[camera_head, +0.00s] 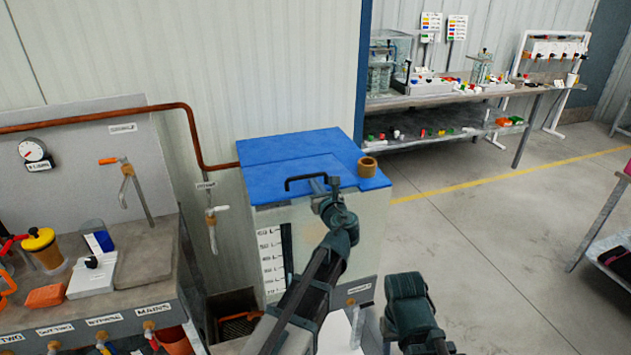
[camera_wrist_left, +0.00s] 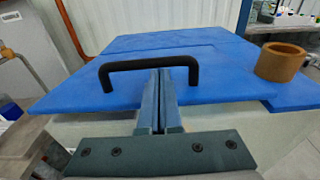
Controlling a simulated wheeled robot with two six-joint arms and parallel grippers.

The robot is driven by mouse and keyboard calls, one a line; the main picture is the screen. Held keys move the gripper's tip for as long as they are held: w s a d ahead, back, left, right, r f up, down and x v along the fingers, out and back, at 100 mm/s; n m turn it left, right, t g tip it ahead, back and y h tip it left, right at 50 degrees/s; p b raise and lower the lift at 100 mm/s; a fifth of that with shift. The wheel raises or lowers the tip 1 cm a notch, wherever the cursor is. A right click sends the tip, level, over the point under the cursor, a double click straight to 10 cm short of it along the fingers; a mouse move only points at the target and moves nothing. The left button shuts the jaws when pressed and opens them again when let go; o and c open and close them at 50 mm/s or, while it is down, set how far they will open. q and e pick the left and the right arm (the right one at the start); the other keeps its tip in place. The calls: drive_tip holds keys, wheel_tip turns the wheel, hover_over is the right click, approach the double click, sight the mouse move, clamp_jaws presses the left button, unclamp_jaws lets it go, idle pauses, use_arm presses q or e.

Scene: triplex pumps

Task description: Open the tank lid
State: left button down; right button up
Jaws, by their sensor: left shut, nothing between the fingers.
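The tank lid (camera_head: 285,150) is a flat blue panel lying closed on top of the pale tank (camera_head: 355,235). A black bar handle (camera_head: 300,179) stands near its front edge; it also shows in the left wrist view (camera_wrist_left: 150,66). My left gripper (camera_head: 334,183) is shut and empty at the right part of the handle. In the left wrist view its fingertips (camera_wrist_left: 164,74) end right at the bar's lower edge; I cannot tell whether they touch it or reach beneath it. My right gripper is not in view.
A brown ring (camera_head: 367,167) sits at the lid's right edge. A copper pipe (camera_head: 190,130) runs to the tank's left. A bench with valves and gauge (camera_head: 35,153) is at left. Shelved workbenches (camera_head: 450,98) stand at the back right. Open floor (camera_head: 490,250) lies right of the tank.

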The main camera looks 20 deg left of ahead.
use_arm(q)
drive_tip(key=w+r+g+p, duration=0.1)
drive_tip(key=r+p, duration=0.2)
drive_tip(key=p, duration=0.2)
drive_tip(key=w+a+r+g+h+p, duration=0.1)
drive_tip(key=r+p, duration=0.2)
drive_tip(key=p, duration=0.2)
drive_tip(key=w+a+r+g+h+p, duration=0.1)
drive_tip(key=r+p, duration=0.2)
drive_tip(key=p, duration=0.2)
drive_tip(key=shift+r+p, duration=0.4)
drive_tip(key=w+a+r+p, duration=0.5)
drive_tip(key=w+a, duration=0.1)
drive_tip(key=w, duration=0.3)
drive_tip(key=w+a+r+p, duration=0.5)
drive_tip(key=w+a+p, duration=0.1)
drive_tip(key=w, duration=0.4)
drive_tip(key=shift+a+g+h, duration=0.4)
drive_tip(key=shift+a, duration=0.05)
drive_tip(key=shift+d, duration=0.1)
